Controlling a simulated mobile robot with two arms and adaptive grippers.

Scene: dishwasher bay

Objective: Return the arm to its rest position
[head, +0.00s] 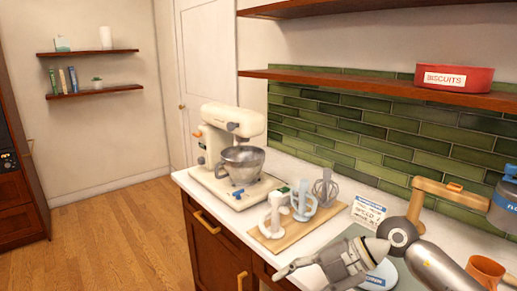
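My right arm comes in from the lower right, over the counter (186,179). Its grey gripper (284,269) points left, near the counter's front edge and in front of the wooden board (268,243). No object shows between its fingers, and their gap is too unclear to tell open from shut. My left gripper is not in view.
A cream stand mixer (232,120) with a metal bowl (242,162) stands behind the board. Mixer attachments (325,187) stand on the board. A label card (368,211), orange cup (486,270) and blue container (505,205) are near my arm. The floor at left is clear.

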